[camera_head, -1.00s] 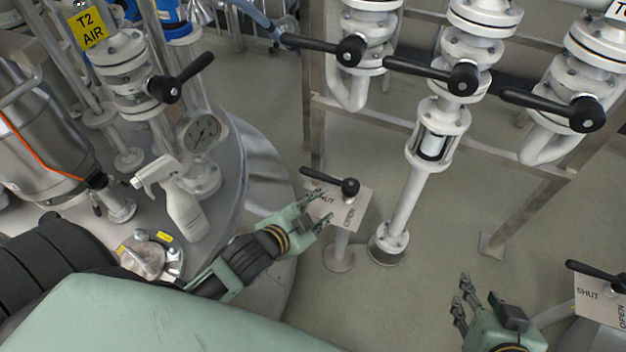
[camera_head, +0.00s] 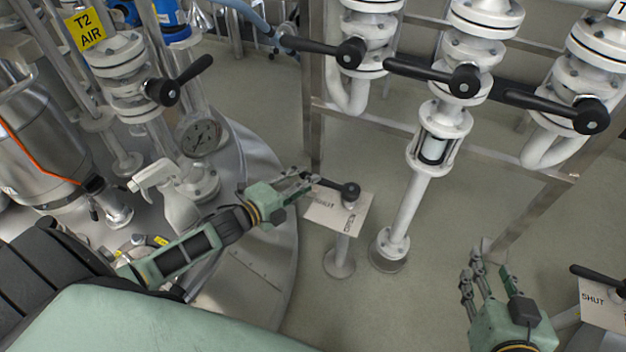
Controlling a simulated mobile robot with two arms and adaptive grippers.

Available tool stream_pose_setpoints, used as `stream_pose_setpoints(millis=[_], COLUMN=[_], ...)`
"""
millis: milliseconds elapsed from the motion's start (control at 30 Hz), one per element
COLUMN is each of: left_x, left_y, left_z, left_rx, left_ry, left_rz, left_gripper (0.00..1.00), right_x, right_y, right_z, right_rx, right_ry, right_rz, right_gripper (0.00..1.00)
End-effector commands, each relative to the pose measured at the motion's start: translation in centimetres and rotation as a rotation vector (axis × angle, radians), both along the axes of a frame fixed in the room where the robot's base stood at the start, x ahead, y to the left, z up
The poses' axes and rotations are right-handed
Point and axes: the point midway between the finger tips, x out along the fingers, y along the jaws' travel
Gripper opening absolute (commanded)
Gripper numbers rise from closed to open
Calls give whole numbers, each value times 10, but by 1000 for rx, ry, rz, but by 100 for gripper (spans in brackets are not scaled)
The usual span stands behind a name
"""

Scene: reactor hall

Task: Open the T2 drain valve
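A small lever valve stands on a pedestal at the centre, with a black handle (camera_head: 332,187) over a SHUT/OPEN plate (camera_head: 325,213). The handle points left, toward the SHUT side. No T2 drain label is readable on it. My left gripper (camera_head: 311,178) is at the handle's free end, its fingers apart; whether they touch the handle I cannot tell. My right gripper (camera_head: 488,268) is open and empty at the lower right. A second black lever (camera_head: 598,277) with a SHUT plate (camera_head: 604,303) is at the right edge, partly cut off.
A yellow T2 AIR tag (camera_head: 86,29) hangs by a valve with a black lever (camera_head: 180,84) at the upper left. A white spray bottle (camera_head: 176,200) stands on the round steel vessel. Pipes with three black levers (camera_head: 433,74) line the back. Floor between the pedestals is clear.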

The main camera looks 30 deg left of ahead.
Motion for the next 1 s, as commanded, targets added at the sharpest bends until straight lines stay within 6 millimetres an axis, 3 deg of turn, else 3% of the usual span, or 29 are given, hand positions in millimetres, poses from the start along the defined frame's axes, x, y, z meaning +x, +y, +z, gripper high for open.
stream_pose_setpoints(millis=[333,700,1000], left_x=[32,36,35], left_y=[-12,-13,-13], left_z=[-7,-7,-7], left_rx=[-1,-1,-1], left_ry=[0,2,2], left_rz=[1,1,1], left_gripper=[36,36,12], right_x=[20,21,21], right_y=[11,13,12], right_z=[45,53,53], right_rx=[57,65,64], right_ry=[-236,-268,-267], right_rz=[15,17,16], right_gripper=[40,40,40])
